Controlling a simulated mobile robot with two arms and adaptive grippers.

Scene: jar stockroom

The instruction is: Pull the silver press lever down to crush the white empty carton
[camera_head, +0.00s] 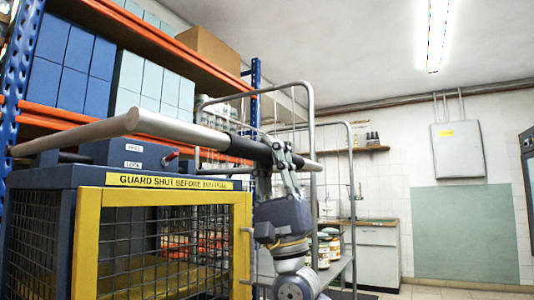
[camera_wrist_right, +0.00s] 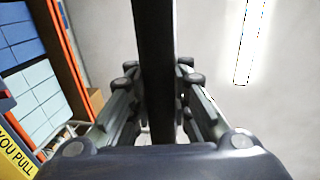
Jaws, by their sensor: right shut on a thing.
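The silver press lever (camera_head: 185,129) runs across the head view above the press (camera_head: 50,177), with a black sleeve (camera_head: 245,147) toward its right end. My right gripper (camera_head: 281,152) is shut on the lever at the sleeve. In the wrist view the dark bar (camera_wrist_right: 158,40) passes between the fingers of the right gripper (camera_wrist_right: 158,80). I cannot make out the white carton behind the mesh. My left gripper is not in view.
A blue and orange rack (camera_head: 165,43) with blue and pale boxes stands behind the press. A metal trolley (camera_head: 312,120) is just behind my right gripper, with jars (camera_head: 323,250) on it. A white cabinet (camera_head: 378,257) stands farther back. The floor at right looks clear.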

